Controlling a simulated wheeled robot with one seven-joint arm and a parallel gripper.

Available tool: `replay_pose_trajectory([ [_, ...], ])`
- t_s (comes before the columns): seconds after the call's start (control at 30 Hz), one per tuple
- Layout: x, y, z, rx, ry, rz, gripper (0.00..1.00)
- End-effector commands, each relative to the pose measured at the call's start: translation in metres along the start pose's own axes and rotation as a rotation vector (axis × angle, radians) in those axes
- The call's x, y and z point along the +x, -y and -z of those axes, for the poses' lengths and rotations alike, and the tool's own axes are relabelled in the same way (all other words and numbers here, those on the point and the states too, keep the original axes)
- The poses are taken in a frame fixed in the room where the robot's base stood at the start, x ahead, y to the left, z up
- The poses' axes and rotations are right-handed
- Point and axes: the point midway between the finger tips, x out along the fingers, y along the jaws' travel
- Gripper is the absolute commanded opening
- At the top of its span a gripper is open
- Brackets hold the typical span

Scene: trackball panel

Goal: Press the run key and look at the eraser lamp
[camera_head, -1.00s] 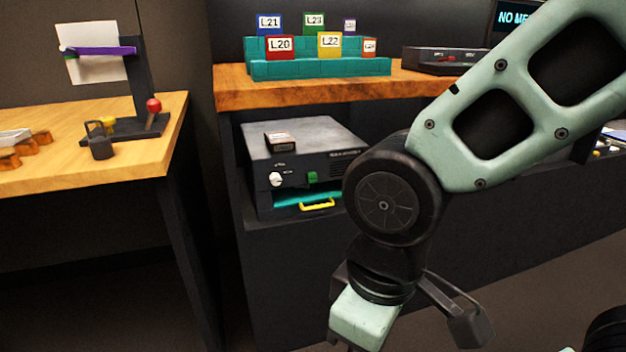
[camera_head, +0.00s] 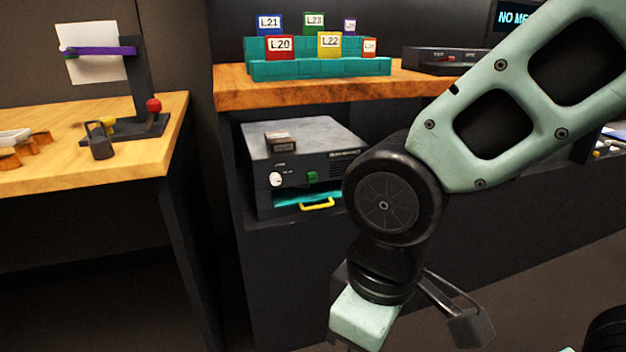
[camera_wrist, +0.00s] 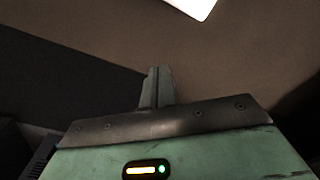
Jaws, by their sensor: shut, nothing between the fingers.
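The eraser (camera_head: 304,160) appears to be the dark box on the shelf under the counter. Its front has a white knob (camera_head: 276,179), a small green key (camera_head: 312,177) and a teal drawer (camera_head: 290,199) with a yellow handle (camera_head: 317,204). The green key may be the run key; its label is too small to read. I cannot make out a lit lamp on the front. My gripper shows in the wrist view (camera_wrist: 158,75), shut and empty, over bare floor. In the head view my wrist is low, right of and below the box, touching nothing visible.
A small dark block (camera_head: 281,142) lies on the box. Above, a teal rack (camera_head: 320,68) holds several labelled cartridges on the wooden counter (camera_head: 235,92). A wooden table (camera_head: 120,170) with a stand and a padlock (camera_head: 99,141) is at left. My arm hides part of the cabinet.

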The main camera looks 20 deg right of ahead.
Motion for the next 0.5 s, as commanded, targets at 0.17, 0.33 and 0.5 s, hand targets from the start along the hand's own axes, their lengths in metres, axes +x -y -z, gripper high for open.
replay_pose_trajectory([
  [0.17, 0.0, 0.0, 0.0, 0.0, 0.0, 0.0, 0.0],
  [0.33, 0.0, 0.0, 0.0, 0.0, 0.0, 0.0, 0.0],
  [0.5, 0.0002, -0.004, 0.0052, 0.006, -0.01, -0.003, 0.0],
])
